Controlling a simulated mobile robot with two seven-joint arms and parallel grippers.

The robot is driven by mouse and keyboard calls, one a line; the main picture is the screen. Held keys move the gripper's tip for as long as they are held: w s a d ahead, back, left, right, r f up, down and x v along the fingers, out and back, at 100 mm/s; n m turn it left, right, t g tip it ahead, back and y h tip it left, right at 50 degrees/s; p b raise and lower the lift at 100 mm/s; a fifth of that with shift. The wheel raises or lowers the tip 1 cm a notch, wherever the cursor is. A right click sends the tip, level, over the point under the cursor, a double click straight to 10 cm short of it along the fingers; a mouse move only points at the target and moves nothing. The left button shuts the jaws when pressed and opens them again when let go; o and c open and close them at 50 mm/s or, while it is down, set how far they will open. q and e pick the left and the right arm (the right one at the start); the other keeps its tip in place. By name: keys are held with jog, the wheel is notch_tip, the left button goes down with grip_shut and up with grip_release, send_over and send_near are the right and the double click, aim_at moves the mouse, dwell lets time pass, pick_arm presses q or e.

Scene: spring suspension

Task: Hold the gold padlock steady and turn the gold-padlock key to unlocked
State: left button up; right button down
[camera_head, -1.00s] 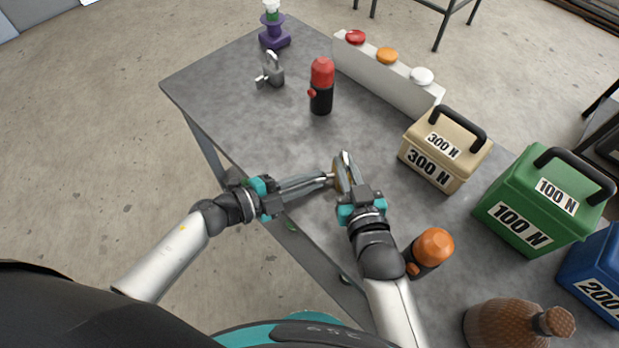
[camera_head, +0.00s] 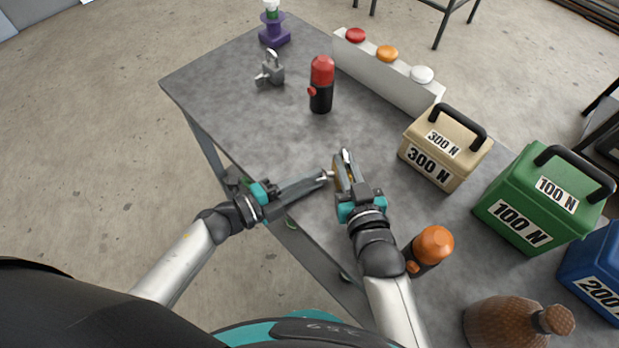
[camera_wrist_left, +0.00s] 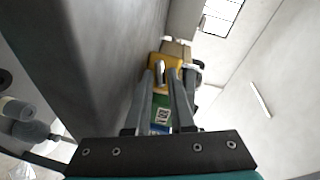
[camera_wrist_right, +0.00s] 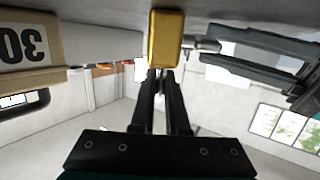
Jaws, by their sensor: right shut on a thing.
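The gold padlock (camera_head: 338,170) is between the fingers of my right gripper (camera_head: 344,168), above the table. It also shows in the left wrist view (camera_wrist_left: 155,61) and the right wrist view (camera_wrist_right: 165,40). The silver key (camera_wrist_right: 206,46) sticks out of the padlock's side towards my left gripper (camera_head: 322,177). My left gripper is open, with its fingertips apart on either side of the key's outer end, as the left wrist view (camera_wrist_left: 162,76) also shows. Whether the fingers touch the key is unclear.
On the grey table (camera_head: 230,100) a silver padlock (camera_head: 271,72) and a red-capped black object (camera_head: 321,85) stand farther back. An orange-capped one (camera_head: 432,246) stands close to my right arm. The tan 300 N box (camera_head: 430,160) and green 100 N box (camera_head: 520,215) are at right.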

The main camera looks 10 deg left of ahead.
pick_arm(q)
jog(key=shift+o, duration=0.2)
jog(key=v, duration=1.2)
jog(key=shift+o, duration=0.2)
jog(key=shift+a+r, duration=0.1)
